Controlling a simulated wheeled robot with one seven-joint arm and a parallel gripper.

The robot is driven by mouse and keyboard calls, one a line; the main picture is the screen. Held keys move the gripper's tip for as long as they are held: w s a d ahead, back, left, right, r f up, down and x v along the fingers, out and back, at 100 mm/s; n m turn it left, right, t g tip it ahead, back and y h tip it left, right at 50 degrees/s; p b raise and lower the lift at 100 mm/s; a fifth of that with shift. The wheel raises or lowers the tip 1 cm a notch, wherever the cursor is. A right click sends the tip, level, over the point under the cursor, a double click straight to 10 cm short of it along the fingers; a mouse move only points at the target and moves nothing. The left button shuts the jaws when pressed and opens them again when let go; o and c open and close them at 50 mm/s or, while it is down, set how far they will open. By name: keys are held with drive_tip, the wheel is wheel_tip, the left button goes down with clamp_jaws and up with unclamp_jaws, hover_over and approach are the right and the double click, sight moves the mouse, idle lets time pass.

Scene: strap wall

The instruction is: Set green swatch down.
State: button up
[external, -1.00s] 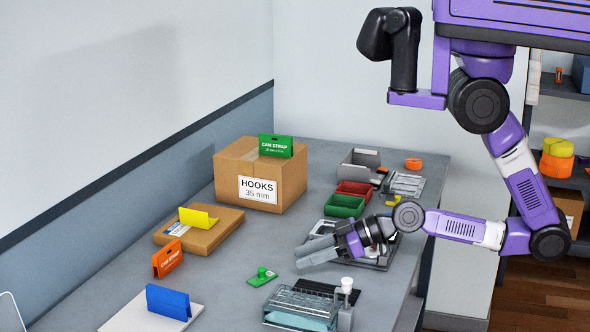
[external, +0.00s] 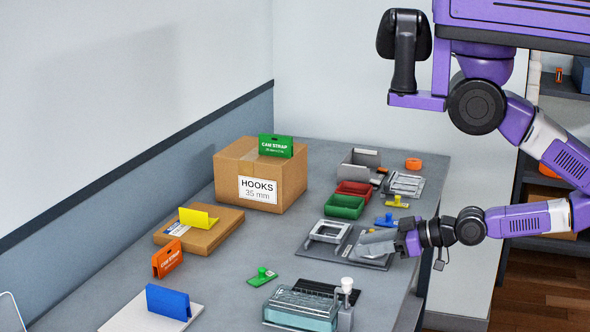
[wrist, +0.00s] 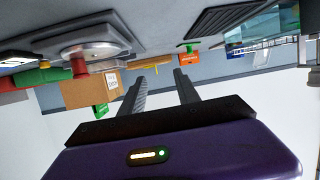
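A cardboard HOOKS box (external: 235,165) carries a green CAM STRAP card (external: 276,146). An orange card (external: 167,259) and a blue card (external: 168,302) stand left. A clear container (external: 300,308) stands in front. Bare bench surrounds the swatch.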

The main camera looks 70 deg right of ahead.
drive_tip(key=shift+o, duration=0.5)
drive_tip(key=shift+m+t+h, duration=0.3)
drive_tip(key=shift+m+h, duration=0.1)
drive_tip(key=shift+m, duration=0.1)
drive_tip(key=s+r, duration=0.2)
drive_tip(key=s, duration=0.1)
drive_tip(key=s+a, duration=0.1)
drive_tip(key=s, duration=0.1)
drive_tip(key=shift+r, duration=0.4)
drive_tip(key=shift+w, duration=0.1)
